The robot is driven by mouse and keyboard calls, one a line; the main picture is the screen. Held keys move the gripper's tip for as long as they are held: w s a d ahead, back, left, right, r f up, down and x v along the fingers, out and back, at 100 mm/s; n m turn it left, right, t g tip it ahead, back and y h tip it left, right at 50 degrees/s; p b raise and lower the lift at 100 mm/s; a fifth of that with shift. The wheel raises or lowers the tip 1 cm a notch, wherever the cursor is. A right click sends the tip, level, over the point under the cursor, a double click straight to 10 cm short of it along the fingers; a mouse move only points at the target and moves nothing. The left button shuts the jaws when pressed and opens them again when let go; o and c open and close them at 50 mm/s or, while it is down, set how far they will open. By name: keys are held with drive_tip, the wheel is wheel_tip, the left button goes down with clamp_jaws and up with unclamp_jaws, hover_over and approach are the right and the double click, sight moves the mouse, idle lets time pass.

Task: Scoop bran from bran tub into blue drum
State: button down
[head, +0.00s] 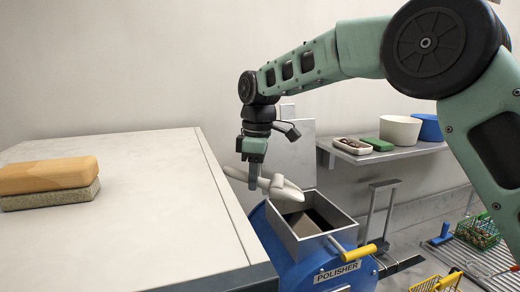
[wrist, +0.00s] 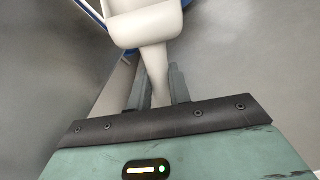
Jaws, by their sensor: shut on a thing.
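My gripper (head: 254,184) is shut on the handle of a white scoop (head: 284,189). In the wrist view the scoop (wrist: 145,27) extends ahead of the fingers (wrist: 158,92), with its handle between them. The scoop is over the open square hopper of the blue drum (head: 290,255), which is labelled POLISHER. Its bowl is tilted, and I cannot tell whether it holds bran. A white tub (head: 400,130) stands on the wall shelf at the right; its contents are hidden and I cannot tell whether it is the bran tub.
A light worktop (head: 130,225) lies left of the drum, with a yellow-and-grey block (head: 48,176) on it. The shelf (head: 375,157) also holds a tray (head: 351,147), a green item (head: 377,145) and a blue container (head: 428,128). A green basket (head: 478,232) and a yellow basket (head: 436,284) are low right.

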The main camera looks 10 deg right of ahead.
drive_tip(key=shift+a+r+h+p, duration=0.25)
drive_tip(key=shift+r+h+p, duration=0.25)
drive_tip(key=shift+p, duration=0.45)
drive_tip(key=shift+w+a+f+g+h, duration=0.1)
drive_tip(key=shift+a+f+g+h, duration=0.15)
drive_tip(key=shift+h, duration=0.25)
drive_tip(key=shift+f+h, duration=0.15)
drive_tip(key=shift+h, duration=0.15)
drive_tip(key=shift+d+r, duration=0.1)
drive_tip(key=shift+r, duration=1.55)
